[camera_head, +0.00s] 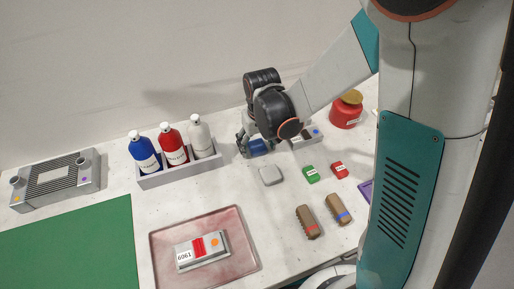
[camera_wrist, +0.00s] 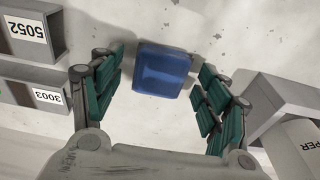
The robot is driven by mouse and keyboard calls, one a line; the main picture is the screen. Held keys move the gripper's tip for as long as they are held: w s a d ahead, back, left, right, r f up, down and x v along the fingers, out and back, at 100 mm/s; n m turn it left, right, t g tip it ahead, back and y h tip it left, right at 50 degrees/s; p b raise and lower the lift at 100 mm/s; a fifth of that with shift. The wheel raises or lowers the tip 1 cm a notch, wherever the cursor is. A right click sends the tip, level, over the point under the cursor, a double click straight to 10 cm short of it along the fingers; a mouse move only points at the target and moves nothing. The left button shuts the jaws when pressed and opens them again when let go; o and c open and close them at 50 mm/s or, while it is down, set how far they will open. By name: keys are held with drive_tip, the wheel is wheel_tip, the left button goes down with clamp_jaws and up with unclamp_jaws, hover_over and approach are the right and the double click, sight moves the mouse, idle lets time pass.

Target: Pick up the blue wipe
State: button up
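The blue wipe (camera_wrist: 163,70) is a small rounded blue block lying on the white table. In the wrist view it sits between the two green-padded fingers of my gripper (camera_wrist: 160,88), near their tips, with a gap on each side. In the head view the blue wipe (camera_head: 258,147) shows partly under my gripper (camera_head: 255,149), to the right of the bottle rack. My gripper is open and points down over the wipe. Its height above the table is hard to tell.
A grey rack (camera_head: 180,177) with blue, red and white bottles stands close left of my gripper. Grey boxes labelled 5052 (camera_wrist: 30,32) and 3003 (camera_wrist: 32,95) are near. Grey (camera_head: 270,175), green (camera_head: 311,174) and red (camera_head: 339,170) blocks lie in front. A pink tray (camera_head: 245,262) lies nearer.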

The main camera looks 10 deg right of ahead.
sight(257, 146)
drive_tip(key=c, duration=0.9)
drive_tip(key=shift+r, duration=0.1)
wheel_tip(257, 146, up, 20)
drive_tip(key=p, duration=0.7)
drive_tip(key=shift+s, duration=0.1)
drive_tip(key=shift+c, duration=0.4)
